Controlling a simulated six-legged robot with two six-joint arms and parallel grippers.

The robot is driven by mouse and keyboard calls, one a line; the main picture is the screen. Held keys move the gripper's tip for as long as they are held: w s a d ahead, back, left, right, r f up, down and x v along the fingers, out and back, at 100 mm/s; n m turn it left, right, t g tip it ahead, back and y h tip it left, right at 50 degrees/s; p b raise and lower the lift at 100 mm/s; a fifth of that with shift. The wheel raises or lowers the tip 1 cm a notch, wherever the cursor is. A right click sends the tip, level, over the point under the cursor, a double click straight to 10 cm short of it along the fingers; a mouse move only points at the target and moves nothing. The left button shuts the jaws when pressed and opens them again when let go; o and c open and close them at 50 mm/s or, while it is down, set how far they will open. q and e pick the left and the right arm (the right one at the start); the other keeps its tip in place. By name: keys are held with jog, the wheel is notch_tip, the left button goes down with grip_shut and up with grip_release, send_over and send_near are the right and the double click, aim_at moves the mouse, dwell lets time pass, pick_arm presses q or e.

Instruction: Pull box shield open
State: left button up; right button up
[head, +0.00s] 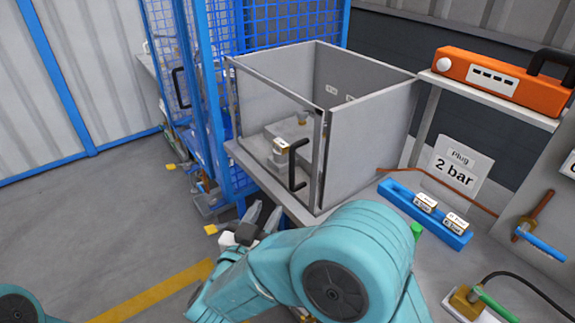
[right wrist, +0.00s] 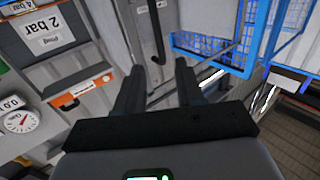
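The grey open-topped box (head: 365,140) stands on the bench. Its front is a clear shield (head: 255,110) in a dark metal frame, which stands upright across the box front. A black handle (head: 297,165) sits on the shield near its right edge; a dark bar that looks like this handle shows in the right wrist view (right wrist: 157,32). My right gripper (head: 263,214) is below and left of the handle, in front of the bench edge. Its two dark fingers are apart and empty in the right wrist view (right wrist: 158,72). My left gripper is out of view.
A blue mesh fence (head: 215,90) stands close to the left of the box. A blue holder (head: 400,197) with two small blocks lies to its right. An orange case (head: 505,80) sits on the shelf. Open floor (head: 85,205) lies at left.

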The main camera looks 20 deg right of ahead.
aim_at(291, 171)
jog(key=p+x, duration=0.3)
jog(key=x, duration=1.2)
jog(key=shift+w+d, duration=0.1)
jog(key=shift+d, duration=0.2)
jog(key=shift+w+d+r, duration=0.1)
jog(key=shift+d, duration=0.15)
jog(key=shift+w, duration=0.15)
grip_shut()
